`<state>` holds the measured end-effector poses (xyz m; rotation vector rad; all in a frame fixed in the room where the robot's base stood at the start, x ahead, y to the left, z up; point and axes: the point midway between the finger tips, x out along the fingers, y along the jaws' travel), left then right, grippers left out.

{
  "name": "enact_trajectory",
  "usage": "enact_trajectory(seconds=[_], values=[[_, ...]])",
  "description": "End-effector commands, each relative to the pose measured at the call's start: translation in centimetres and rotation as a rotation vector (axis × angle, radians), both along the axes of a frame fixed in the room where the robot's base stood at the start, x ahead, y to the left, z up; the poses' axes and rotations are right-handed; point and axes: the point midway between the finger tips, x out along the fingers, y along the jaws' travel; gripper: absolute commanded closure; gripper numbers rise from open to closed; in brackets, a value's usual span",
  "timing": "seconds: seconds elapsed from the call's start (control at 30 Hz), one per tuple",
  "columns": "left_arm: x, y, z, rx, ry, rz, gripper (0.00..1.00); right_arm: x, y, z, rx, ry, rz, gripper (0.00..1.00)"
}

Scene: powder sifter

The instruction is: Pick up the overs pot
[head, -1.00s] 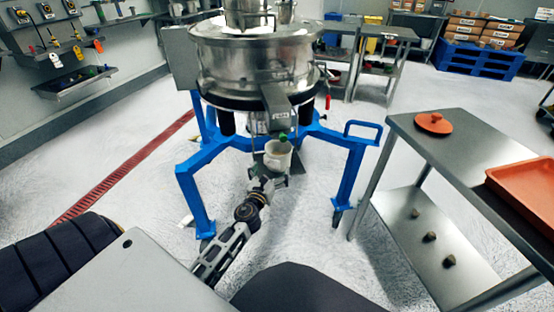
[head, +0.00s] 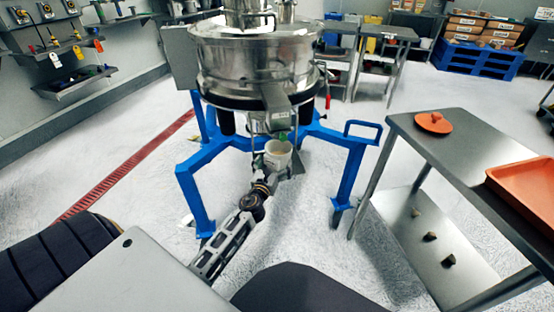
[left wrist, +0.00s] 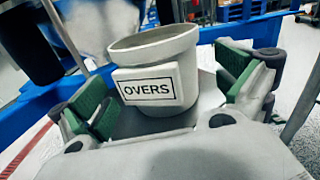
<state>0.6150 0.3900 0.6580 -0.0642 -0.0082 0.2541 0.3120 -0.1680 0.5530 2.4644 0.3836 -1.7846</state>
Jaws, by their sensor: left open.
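The overs pot (head: 278,152) is a pale, round, open-topped pot below the sifter's spout (head: 281,122). In the left wrist view the overs pot (left wrist: 157,66) fills the middle, slightly tilted in the picture, with its "OVERS" label facing me. My left gripper (left wrist: 163,88) is open, with one green-padded finger on each side of the pot. A gap shows between the pot and the right finger; contact at the left finger is hard to tell. In the head view the left gripper (head: 275,165) is small and partly merges with the pot. My right gripper is not in view.
The steel sifter (head: 245,55) stands on a blue frame (head: 190,165) whose legs flank my left arm. A steel table (head: 455,145) at right holds an orange lid (head: 433,123) and an orange tray (head: 525,190). Small dark lumps lie on its lower shelf (head: 420,260).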

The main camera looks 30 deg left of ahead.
Motion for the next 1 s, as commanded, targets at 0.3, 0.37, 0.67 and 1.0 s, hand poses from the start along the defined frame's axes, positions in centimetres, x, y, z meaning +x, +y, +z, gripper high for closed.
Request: enact_trajectory(seconds=[0.3,0.37,0.67,1.0], values=[[2.1,0.6,0.0,0.0,-0.001,0.0,0.0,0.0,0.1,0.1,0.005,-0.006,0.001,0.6],[2.5,0.7,0.0,0.0,-0.001,0.0,0.0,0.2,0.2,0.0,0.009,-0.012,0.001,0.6],[4.5,1.3,0.0,0.0,-0.001,0.0,0.0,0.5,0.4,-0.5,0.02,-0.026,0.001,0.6],[4.8,1.3,0.0,0.0,0.0,0.0,0.0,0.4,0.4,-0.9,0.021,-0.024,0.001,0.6]])
